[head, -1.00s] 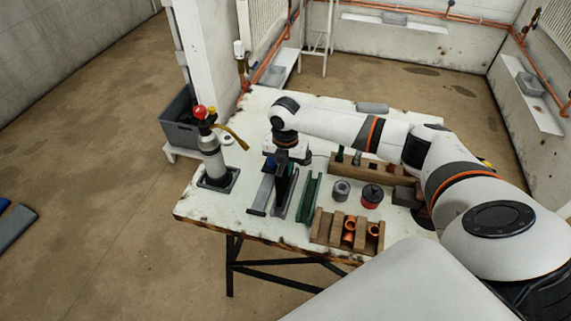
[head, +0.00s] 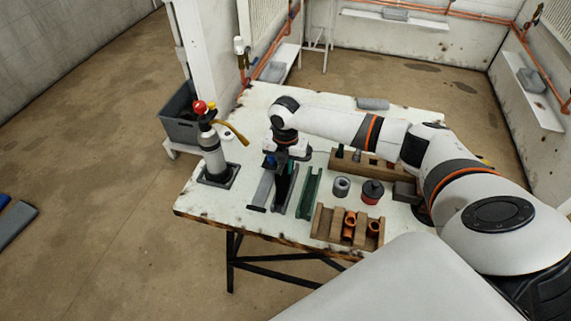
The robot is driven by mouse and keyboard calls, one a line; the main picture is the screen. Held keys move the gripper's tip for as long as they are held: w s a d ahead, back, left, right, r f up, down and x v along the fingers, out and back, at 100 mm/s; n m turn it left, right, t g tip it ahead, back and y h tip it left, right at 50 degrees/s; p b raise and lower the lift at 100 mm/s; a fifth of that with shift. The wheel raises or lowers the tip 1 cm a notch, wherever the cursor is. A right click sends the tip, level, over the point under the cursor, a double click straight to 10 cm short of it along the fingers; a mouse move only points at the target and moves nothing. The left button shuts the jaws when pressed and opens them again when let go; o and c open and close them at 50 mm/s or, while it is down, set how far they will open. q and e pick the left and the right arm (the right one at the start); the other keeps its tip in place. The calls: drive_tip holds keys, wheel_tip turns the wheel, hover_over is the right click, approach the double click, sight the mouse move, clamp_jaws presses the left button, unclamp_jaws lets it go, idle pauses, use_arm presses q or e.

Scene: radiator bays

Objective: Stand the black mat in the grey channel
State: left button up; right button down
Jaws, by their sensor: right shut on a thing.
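My right gripper (head: 284,164) is at the left half of the table, pointing down, and is shut on the black mat (head: 283,190). The mat is dark and upright, right under the gripper. Its lower edge is at a narrow grey channel (head: 277,211); I cannot tell whether it is inside the channel or just above it. A second, lighter grey channel (head: 261,194) lies close on the left. A green channel (head: 309,194) lies close on the right. The gripper and wrist hide the far ends of the grey channels. My left gripper is not in view.
A gas bottle with a red top (head: 211,150) stands on the left of the table (head: 215,205). A wooden holder with copper fittings (head: 325,224), a grey roll (head: 342,187) and a red-and-black can (head: 372,191) are to the right. A wooden rack (head: 345,166) lies behind them.

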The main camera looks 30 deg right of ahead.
drive_tip(key=shift+f+b, duration=0.75)
drive_tip(key=shift+f, duration=0.7)
drive_tip(key=c, duration=1.3)
unclamp_jaws()
drive_tip(key=shift+r, duration=0.15)
wheel_tip(320, 180, up, 7)
drive_tip(key=p, duration=0.7)
